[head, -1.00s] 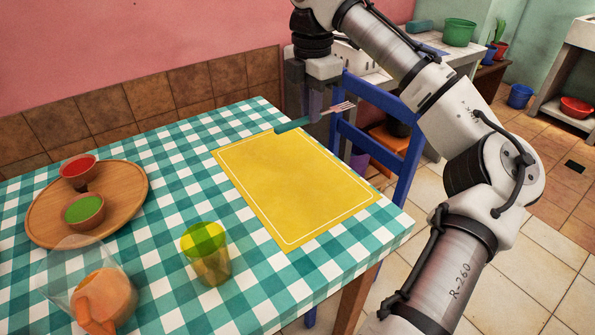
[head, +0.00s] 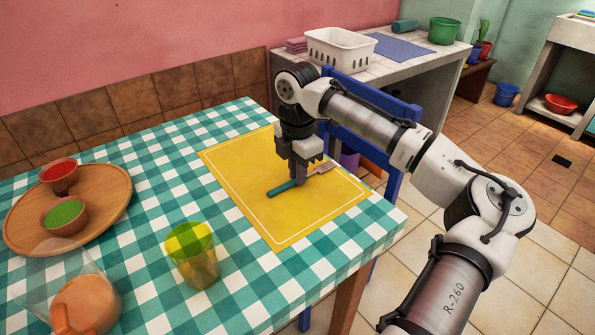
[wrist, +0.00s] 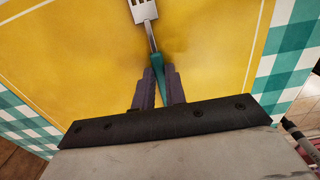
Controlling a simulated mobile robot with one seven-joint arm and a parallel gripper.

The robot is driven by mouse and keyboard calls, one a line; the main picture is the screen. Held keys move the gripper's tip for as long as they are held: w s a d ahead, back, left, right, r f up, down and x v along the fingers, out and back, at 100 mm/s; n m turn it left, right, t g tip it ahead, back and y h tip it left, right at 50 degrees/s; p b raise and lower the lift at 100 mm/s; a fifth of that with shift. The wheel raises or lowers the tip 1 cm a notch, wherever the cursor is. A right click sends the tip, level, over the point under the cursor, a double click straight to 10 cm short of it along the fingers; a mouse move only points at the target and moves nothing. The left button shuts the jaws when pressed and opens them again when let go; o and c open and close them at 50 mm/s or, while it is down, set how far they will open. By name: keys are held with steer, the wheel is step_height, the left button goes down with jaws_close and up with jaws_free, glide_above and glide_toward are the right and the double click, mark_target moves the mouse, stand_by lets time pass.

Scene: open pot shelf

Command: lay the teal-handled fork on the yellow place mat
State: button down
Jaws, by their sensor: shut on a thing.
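The teal-handled fork (head: 283,188) is in my gripper (head: 299,182), over the yellow place mat (head: 262,218) in the head view. Its teal handle points left and its metal tines point right. In the wrist view the fork (wrist: 160,77) is pinched by its handle between the fingers of my gripper (wrist: 158,83), with the tines toward the top edge. The yellow place mat (wrist: 90,55) fills the ground behind it. The fork is low over the mat; I cannot tell whether it touches it.
A yellow-green cup (head: 192,258) stands left of the mat's near corner. A blue chair (head: 390,105) stands behind the table. The mat around the fork is clear.

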steer(key=c, duration=1.5)
jaws_free()
steer(key=shift+o, duration=0.2)
step_height(320, 180, up, 12)
steer(key=p, duration=0.1)
